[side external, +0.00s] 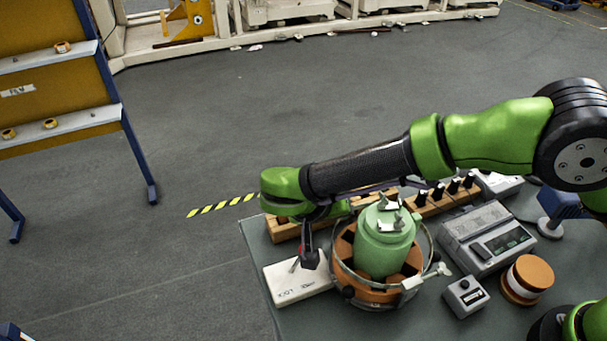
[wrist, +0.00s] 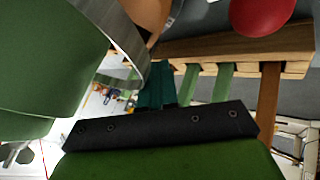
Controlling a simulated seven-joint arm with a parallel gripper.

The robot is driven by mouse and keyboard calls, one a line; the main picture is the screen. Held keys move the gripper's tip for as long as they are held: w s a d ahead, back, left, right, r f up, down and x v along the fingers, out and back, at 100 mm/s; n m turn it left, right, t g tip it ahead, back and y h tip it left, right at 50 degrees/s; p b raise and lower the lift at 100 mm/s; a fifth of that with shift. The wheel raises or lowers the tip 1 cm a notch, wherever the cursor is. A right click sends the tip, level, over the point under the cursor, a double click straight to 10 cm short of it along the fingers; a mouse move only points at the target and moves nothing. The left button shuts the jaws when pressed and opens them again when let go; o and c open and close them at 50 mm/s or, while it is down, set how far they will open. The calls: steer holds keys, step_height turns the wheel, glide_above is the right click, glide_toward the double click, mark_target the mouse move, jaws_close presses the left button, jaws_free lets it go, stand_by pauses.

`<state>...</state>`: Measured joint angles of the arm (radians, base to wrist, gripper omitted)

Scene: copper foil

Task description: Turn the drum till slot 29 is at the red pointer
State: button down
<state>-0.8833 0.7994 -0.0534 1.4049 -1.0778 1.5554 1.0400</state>
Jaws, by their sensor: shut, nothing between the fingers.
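A pale green drum (side external: 384,240) stands upright on a round orange-brown base (side external: 410,268) with dark notches, inside a metal ring (side external: 338,265). In the wrist view a large green curved body (wrist: 45,60) and a metal band (wrist: 125,35) fill the left. My gripper (side external: 311,262) points down just left of the ring, above a white block. Its fingers (wrist: 155,88) look shut and empty. I cannot tell if they touch the ring. No slot numbers are readable, and I cannot make out the red pointer for certain.
A white lettered block (side external: 292,284) lies at the table's left edge. A wooden rack (side external: 440,200) with black pegs stands behind the drum. A grey scale-like device (side external: 488,238), a small knob box (side external: 465,296) and an orange-and-white spool (side external: 527,280) stand right. A red rounded thing (wrist: 262,14) shows in the wrist view.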

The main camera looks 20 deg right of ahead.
steer(key=shift+w+d+m+g+h, duration=0.15)
steer(key=shift+d+m+g, duration=0.35)
steer(key=shift+d+m, duration=0.2)
steer(key=shift+w+d+m+g+h, duration=0.15)
steer(key=shift+d+m+g, duration=0.35)
steer(key=shift+d+m, duration=0.15)
steer(key=shift+d+m+g, duration=0.9)
steer(key=shift+d+m, duration=0.25)
steer(key=shift+m, duration=0.3)
steer(key=shift+s+d, duration=0.1)
